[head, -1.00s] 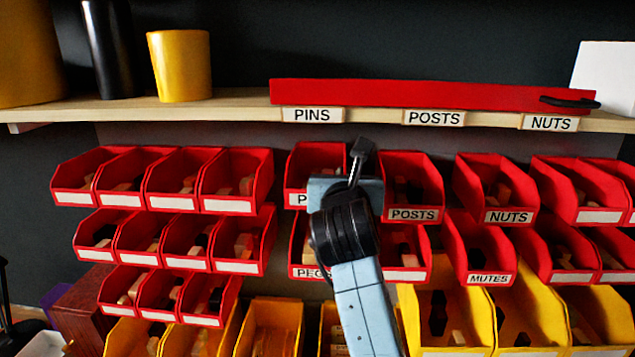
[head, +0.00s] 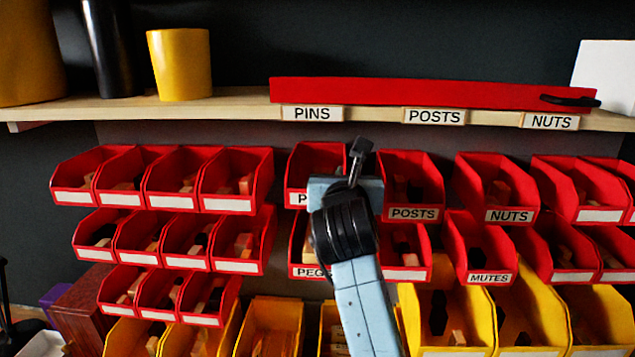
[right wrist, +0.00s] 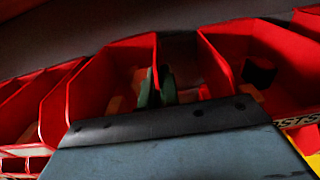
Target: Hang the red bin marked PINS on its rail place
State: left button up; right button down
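The red bin marked PINS (head: 302,168) hangs upright in the upper row, below the PINS shelf label (head: 312,114). Only the first letter of its own label shows; my right arm covers the rest. In the right wrist view, the bin (right wrist: 100,80) is at the left of centre with light brown pieces inside. My right gripper (head: 361,152) is at the bin's right side wall. Its dark fingers (right wrist: 157,87) are close together with that wall's edge between them. Whether the bin's back is hooked on the rail is hidden. My left gripper is not in view.
The POSTS bin (head: 412,180) hangs close to the right of the gripper, with the NUTS bin (head: 495,185) beyond. The PEGS bin (head: 303,250) is directly below. The wooden shelf (head: 235,104) runs above, with a red bar (head: 400,93) on it.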

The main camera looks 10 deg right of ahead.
jog(key=shift+f+b, duration=0.45)
jog(key=shift+f, duration=0.3)
jog(key=c, duration=1.6)
grip_release()
jog(key=shift+o, duration=0.2)
